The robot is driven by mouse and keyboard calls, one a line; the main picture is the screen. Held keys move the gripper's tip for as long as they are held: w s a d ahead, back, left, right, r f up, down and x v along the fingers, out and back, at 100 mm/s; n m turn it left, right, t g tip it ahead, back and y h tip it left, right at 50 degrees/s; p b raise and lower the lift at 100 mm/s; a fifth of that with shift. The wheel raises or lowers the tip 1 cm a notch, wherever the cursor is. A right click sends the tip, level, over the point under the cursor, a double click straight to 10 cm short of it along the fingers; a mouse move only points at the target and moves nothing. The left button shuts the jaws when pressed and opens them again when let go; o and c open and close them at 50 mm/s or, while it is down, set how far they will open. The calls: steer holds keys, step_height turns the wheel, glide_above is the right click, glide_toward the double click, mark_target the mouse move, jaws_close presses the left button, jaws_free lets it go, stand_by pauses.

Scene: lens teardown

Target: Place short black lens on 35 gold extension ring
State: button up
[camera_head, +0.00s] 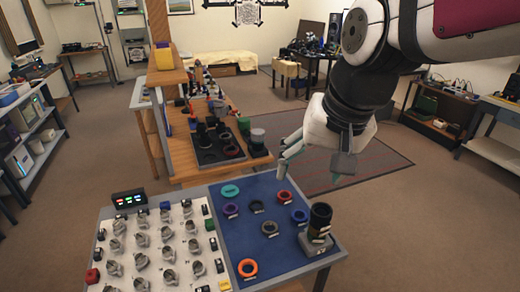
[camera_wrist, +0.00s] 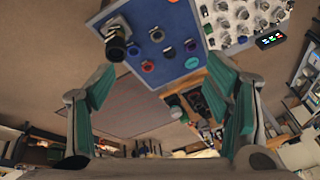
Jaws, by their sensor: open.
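My gripper (camera_head: 308,171) is open and empty, held in the air beyond the far right edge of the blue mat (camera_head: 275,250). In the wrist view its two fingers (camera_wrist: 160,75) stand wide apart with nothing between them. A black lens (camera_head: 320,217) stands upright on a grey block at the mat's right side; it also shows in the wrist view (camera_wrist: 116,46). A dark tray (camera_head: 232,165) on the wooden bench holds several black lenses (camera_head: 212,135). I cannot tell which is the short one. Several rings lie on the mat; I cannot pick out the 35 gold one, and labels are unreadable.
On the mat are a teal ring (camera_head: 230,190), a red ring (camera_head: 284,196), a blue ring (camera_head: 299,215) and an orange ring (camera_head: 248,267). A white board (camera_head: 155,215) with several small metal parts adjoins it at left.

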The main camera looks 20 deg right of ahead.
steer(key=s+a+r+n+t, duration=0.1)
steer(key=s+a+n, duration=0.1)
steer(key=s+n, duration=0.3)
steer(key=shift+s+a, duration=0.25)
steer(key=shift+s, duration=0.6)
steer(key=shift+r, duration=0.1)
stand_by(0.4)
